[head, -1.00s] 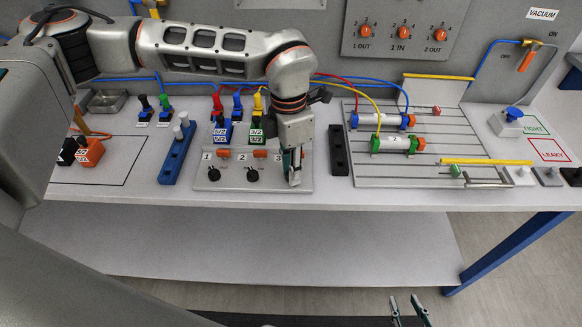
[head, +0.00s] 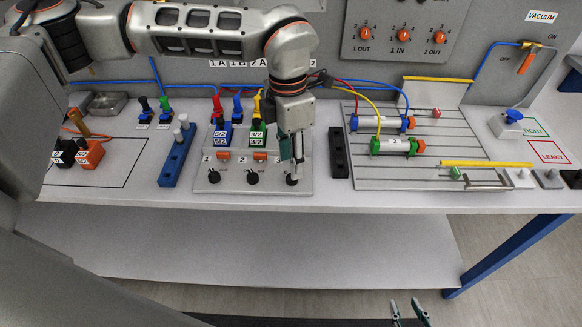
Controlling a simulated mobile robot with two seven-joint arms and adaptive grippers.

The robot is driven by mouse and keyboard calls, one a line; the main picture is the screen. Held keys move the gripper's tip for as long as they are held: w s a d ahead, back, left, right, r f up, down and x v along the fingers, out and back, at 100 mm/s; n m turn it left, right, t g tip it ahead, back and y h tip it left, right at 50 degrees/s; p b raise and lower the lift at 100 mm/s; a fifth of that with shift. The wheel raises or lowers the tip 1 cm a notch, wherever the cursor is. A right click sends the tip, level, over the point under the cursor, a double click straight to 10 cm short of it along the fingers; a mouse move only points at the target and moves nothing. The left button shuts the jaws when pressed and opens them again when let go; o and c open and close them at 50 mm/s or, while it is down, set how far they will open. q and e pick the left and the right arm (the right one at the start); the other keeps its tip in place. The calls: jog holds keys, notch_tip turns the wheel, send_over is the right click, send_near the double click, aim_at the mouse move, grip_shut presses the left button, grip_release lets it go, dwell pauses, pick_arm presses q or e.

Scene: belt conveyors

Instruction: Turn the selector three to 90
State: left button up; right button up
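Selector three is a small black knob (head: 292,180) on the grey panel (head: 233,190), at the right end of a row with two similar black knobs (head: 214,177) and (head: 253,177). The knob's exact angle is too small to tell. My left gripper (head: 292,160) points down just above and behind selector three.
Red, blue and yellow-topped valves (head: 257,125) with hoses stand behind the panel. A dark block (head: 338,155) is right of it, and a blue block (head: 176,160) is left. The slotted plate with cylinders (head: 430,180) lies further right. The table's front strip is clear.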

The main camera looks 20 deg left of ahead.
pick_arm(q)
notch_tip(320, 180, up, 8)
jog(key=shift+w+a, duration=0.15)
jog(key=shift+a, duration=0.05)
jog(key=shift+r, duration=0.1)
dwell(0.4)
